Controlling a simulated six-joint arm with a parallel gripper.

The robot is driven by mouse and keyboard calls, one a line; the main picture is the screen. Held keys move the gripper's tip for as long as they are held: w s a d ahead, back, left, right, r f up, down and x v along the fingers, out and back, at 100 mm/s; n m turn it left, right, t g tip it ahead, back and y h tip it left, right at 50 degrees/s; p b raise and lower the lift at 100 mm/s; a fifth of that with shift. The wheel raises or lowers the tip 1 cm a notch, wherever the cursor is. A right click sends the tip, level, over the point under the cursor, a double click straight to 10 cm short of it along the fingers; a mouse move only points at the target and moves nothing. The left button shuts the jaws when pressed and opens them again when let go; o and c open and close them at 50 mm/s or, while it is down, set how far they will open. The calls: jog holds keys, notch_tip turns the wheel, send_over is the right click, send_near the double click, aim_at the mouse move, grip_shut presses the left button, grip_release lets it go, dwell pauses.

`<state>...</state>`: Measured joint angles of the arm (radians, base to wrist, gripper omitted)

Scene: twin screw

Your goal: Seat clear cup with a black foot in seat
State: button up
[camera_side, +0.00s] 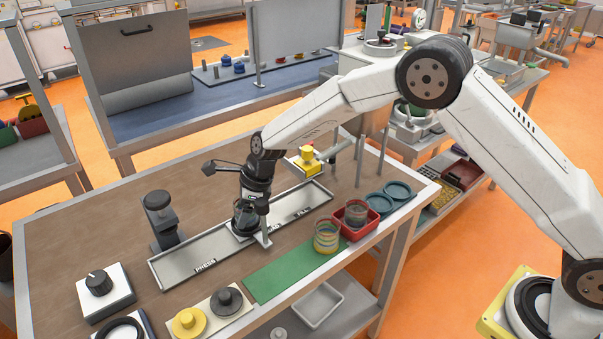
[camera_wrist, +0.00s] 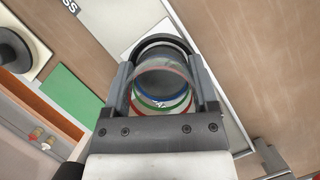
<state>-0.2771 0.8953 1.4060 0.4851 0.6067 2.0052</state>
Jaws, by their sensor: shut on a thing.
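My gripper (camera_side: 254,222) points down over the middle of the long metal tray and is shut on a clear cup (camera_side: 243,220). In the wrist view the cup (camera_wrist: 162,78) stands between the two fingers, with blue, green and red rings showing through it. A dark curved rim (camera_wrist: 158,41) shows beyond it; I cannot tell whether this is the cup's black foot or the seat. Below is a pale plate (camera_side: 236,236) on the tray near the LOAD label. The seat and the cup's underside are mostly hidden, so I cannot tell whether they touch.
The long tray (camera_side: 180,270) carries PRESS and FILL labels. A dark press post (camera_side: 160,218) stands left, a yellow device (camera_side: 307,158) behind. Knobs (camera_side: 98,284) stand front left.

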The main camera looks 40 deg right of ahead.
jog(key=shift+f, duration=0.35)
dwell(0.6)
jog(key=o, duration=1.1)
jog(key=shift+r, duration=0.15)
jog(key=shift+r, duration=3.4)
